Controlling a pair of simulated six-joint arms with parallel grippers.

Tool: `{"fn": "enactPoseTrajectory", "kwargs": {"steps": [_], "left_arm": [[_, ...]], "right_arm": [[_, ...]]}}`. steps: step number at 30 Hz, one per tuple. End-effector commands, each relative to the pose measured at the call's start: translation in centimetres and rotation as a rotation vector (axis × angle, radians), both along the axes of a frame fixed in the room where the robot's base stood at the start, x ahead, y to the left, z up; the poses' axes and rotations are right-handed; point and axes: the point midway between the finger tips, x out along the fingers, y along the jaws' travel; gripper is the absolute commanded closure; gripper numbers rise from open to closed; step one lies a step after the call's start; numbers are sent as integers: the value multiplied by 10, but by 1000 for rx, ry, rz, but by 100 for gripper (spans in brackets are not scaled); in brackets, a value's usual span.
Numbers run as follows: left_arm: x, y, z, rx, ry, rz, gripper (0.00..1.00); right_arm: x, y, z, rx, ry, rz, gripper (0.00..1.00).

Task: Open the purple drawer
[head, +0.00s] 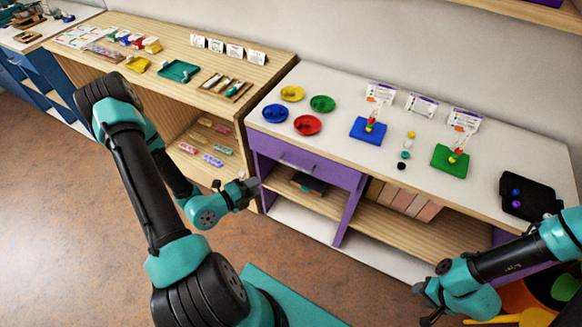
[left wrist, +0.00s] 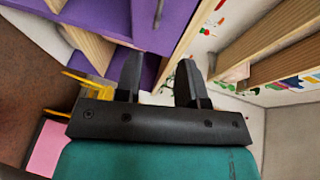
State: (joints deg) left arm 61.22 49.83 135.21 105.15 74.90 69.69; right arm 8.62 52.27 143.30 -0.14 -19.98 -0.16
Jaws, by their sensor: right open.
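The purple drawer (head: 325,169) is at the left end of the white-topped desk, under the coloured bowls. Its front looks flush with the desk, so it appears closed. A thin grey handle (head: 296,163) runs across the front. My left gripper (head: 254,187) is just left of the drawer and a little below handle height, apart from the handle. In the left wrist view its two fingers (left wrist: 158,78) are spread with nothing between them; purple panels (left wrist: 115,18) and a metal bar (left wrist: 158,14) show beyond. My right gripper (head: 423,302) is open, low at the right.
Several bowls, bead boards and a black tray (head: 528,198) stand on the white desktop (head: 345,100). An open shelf with a dark box (head: 308,182) lies below the drawer. A wooden desk (head: 190,45) adjoins at left.

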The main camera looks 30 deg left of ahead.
Motion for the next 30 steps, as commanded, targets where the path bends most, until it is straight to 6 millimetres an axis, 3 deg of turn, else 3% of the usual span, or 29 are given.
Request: {"fn": "enactPoseTrajectory", "kwargs": {"steps": [11, 30], "left_arm": [[14, -6, -3, 1, -1, -6, 64], [105, -40, -21, 1, -1, -7, 64]], "right_arm": [[0, 0, 0, 0, 0, 0, 57], [0, 0, 0, 0, 0, 0, 57]]}}
